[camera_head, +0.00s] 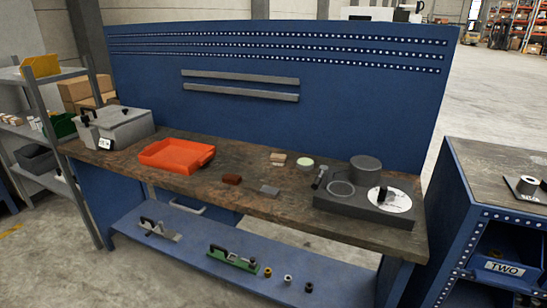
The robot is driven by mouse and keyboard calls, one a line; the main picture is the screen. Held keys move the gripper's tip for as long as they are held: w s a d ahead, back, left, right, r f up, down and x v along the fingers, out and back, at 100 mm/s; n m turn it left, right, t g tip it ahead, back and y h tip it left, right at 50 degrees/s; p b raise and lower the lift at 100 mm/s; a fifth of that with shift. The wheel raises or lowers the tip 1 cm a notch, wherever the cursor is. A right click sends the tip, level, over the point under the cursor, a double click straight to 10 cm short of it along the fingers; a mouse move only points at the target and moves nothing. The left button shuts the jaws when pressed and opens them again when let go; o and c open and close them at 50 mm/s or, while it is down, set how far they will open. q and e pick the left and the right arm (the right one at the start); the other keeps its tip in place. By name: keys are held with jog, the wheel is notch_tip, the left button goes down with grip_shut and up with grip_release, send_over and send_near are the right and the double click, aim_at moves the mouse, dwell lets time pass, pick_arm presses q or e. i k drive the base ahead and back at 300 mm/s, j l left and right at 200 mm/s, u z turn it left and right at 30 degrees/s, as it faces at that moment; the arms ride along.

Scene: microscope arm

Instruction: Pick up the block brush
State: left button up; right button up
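A small block with a wood-coloured top and a paler lower part (278,158), which looks like the block brush, sits near the back of the workbench, right of the orange tray. It is small in the view, so its bristles are not clear. A reddish-brown block (231,179) lies nearer the front edge, and a flat grey block (270,190) lies right of it. Neither of my grippers shows in the head view, and nothing is seen touching these blocks.
The wooden workbench (215,191) also carries an orange tray (176,154), a grey case (118,127), a pale round dish (303,165) and a dark apparatus (365,200). A blue panel (230,115) rises behind. A lower shelf (190,260) holds clamps and small parts.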

aim_at(276, 159)
jog(key=i+j, duration=0.15)
jog(key=j, duration=0.2)
jog(key=i+j+z, duration=0.15)
jog(key=j, duration=0.2)
jog(key=i+j, duration=0.15)
jog(key=j, duration=0.2)
jog(key=i+j+z, duration=0.1)
jog(key=j, duration=0.25)
jog(key=i+j, duration=0.2)
jog(key=j, duration=0.2)
jog(key=z, duration=0.05)
